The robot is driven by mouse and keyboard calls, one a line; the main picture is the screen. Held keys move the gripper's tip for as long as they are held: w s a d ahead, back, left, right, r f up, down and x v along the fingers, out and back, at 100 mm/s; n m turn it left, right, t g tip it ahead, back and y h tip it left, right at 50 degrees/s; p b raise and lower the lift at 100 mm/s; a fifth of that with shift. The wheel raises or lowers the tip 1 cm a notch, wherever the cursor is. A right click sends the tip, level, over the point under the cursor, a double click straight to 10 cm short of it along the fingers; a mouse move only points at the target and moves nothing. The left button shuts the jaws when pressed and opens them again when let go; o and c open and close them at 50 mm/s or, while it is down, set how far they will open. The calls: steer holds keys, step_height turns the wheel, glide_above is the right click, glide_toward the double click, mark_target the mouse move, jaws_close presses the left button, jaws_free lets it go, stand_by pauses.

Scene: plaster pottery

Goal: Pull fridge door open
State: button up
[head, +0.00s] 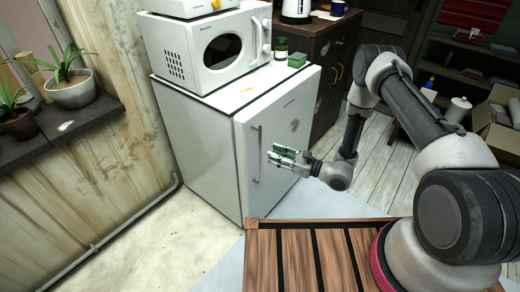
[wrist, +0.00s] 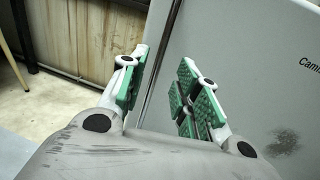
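The white fridge (head: 195,130) stands against the wall, and its door (head: 285,115) looks shut. A thin upright bar handle (head: 257,150) runs along the door's left side. My gripper (head: 276,154) is in front of the door, just right of the handle in the head view. In the wrist view my gripper (wrist: 160,88) is open, with green pads on its fingers. The handle (wrist: 160,60) shows as a dark slanted bar in the gap between the fingers. The pads look clear of the bar, and its lower part is hidden behind my gripper.
A slatted wooden surface (head: 296,260) is in front. The pale floor (head: 180,240) at front left is clear.

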steer(key=x, duration=0.7)
steer(key=shift+a, duration=0.1)
jaws_close()
